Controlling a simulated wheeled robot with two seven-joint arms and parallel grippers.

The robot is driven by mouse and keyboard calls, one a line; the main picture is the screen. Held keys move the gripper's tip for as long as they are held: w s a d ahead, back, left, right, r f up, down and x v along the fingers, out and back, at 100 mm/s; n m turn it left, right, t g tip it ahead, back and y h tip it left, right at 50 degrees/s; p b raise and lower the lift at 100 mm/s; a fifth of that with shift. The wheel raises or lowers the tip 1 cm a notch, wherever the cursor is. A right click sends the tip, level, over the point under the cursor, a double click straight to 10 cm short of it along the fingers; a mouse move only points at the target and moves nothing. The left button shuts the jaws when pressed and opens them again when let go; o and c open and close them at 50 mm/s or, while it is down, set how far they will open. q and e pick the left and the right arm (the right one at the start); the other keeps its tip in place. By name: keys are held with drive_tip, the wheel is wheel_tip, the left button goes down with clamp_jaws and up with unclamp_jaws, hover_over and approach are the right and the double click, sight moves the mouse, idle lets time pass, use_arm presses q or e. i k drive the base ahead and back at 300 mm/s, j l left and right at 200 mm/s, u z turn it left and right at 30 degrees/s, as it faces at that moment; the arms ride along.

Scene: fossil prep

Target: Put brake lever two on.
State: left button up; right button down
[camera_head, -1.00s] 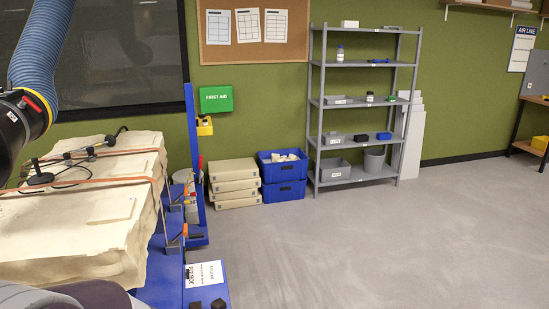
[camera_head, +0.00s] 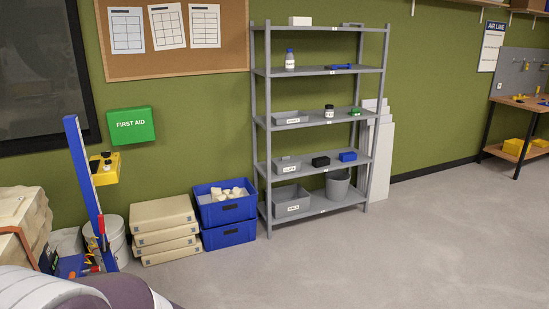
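No brake lever can be made out for certain in the head view. A blue stand (camera_head: 87,185) with a tall upright post is at the left. Small red and orange parts (camera_head: 88,271) show low at its foot, too small to tell what they are. The end of a pale strapped block (camera_head: 25,215) shows at the left edge, and most of it is out of view. Part of my own arm covers the bottom left corner. Neither of my grippers is in view.
A grey shelf rack (camera_head: 268,150) with bins and bottles stands against the green wall. Stacked blue crates (camera_head: 228,237) and pale slabs (camera_head: 166,232) stand left of it. A workbench (camera_head: 527,104) is at the far right. The grey floor (camera_head: 400,260) in front is clear.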

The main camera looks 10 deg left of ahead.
sight(105, 245)
drive_tip(key=i+j+u, duration=0.15)
drive_tip(key=i+u, duration=0.3)
drive_tip(key=i, duration=0.2)
drive_tip(key=i+u, duration=0.45)
drive_tip(key=i, duration=0.25)
drive_tip(key=i+l+u, duration=0.45)
drive_tip(key=i, duration=0.2)
drive_tip(key=i+j+u, duration=0.6)
drive_tip(key=i, duration=0.35)
drive_tip(key=i+u, duration=0.3)
drive_tip(key=i, duration=0.2)
drive_tip(key=i+j, duration=0.25)
drive_tip(key=j, duration=0.1)
